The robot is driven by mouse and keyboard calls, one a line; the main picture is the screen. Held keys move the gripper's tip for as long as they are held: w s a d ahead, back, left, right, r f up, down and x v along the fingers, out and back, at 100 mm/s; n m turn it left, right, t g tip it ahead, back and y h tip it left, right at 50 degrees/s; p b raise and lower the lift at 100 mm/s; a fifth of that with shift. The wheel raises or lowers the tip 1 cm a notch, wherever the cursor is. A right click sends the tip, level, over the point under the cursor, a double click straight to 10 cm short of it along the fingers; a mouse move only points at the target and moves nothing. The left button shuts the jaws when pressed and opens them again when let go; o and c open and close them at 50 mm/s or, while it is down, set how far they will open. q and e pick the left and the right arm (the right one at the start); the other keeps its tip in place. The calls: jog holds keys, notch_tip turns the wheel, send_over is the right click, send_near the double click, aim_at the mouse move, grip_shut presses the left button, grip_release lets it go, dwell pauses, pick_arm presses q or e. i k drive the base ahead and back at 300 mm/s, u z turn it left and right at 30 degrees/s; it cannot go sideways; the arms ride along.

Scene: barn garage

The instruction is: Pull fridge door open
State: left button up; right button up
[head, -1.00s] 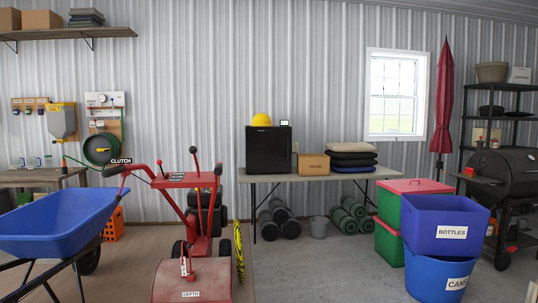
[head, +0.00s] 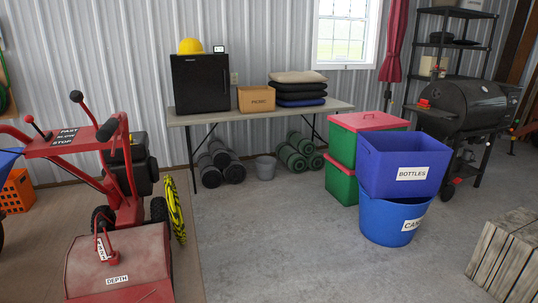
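The fridge is a small black box-shaped unit (head: 201,83) standing on the left end of a long grey folding table (head: 250,114) against the metal wall. Its dark front faces me and its door looks closed. Neither of my grippers is in the head view, and the fridge is some distance ahead.
A red tiller machine (head: 118,262) stands at the left front. Blue bins labelled BOTTLES (head: 403,166) and CANS (head: 393,219) and green crates (head: 341,183) stand right of centre. A wooden crate (head: 508,252) is at lower right. The concrete floor between is clear.

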aim_at(201, 83)
jog(key=z, duration=0.3)
jog(key=i, duration=3.1)
jog(key=u, duration=0.8)
jog(key=i, duration=2.55)
jog(key=u, duration=1.35)
jog(key=i, duration=0.2)
jog(key=z, duration=0.15)
